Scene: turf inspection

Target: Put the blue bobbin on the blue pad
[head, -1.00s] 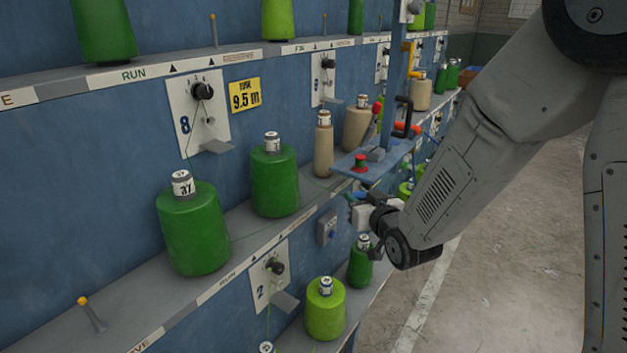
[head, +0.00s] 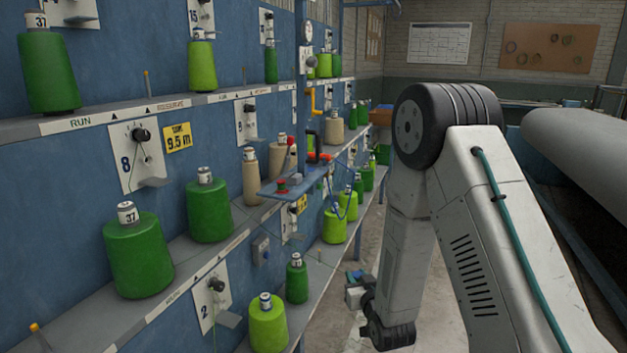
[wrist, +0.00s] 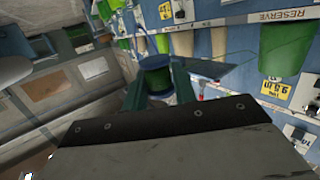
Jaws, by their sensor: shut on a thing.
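My gripper (wrist: 160,88) is shut on a bobbin (wrist: 154,62) in the wrist view. The bobbin has a blue rim, and a darker green part shows between the two teal fingers. In the head view my gripper (head: 354,284) hangs low in the aisle, right of the machine's lower shelf, with a small blue patch at its end. The bobbin is too small there to make out its shape. I cannot make out a blue pad for certain in either view.
A blue machine frame (head: 80,165) with shelves of green and tan cones fills the left. A small blue bracket shelf (head: 262,193) with a red button juts into the aisle. The floor between is clear.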

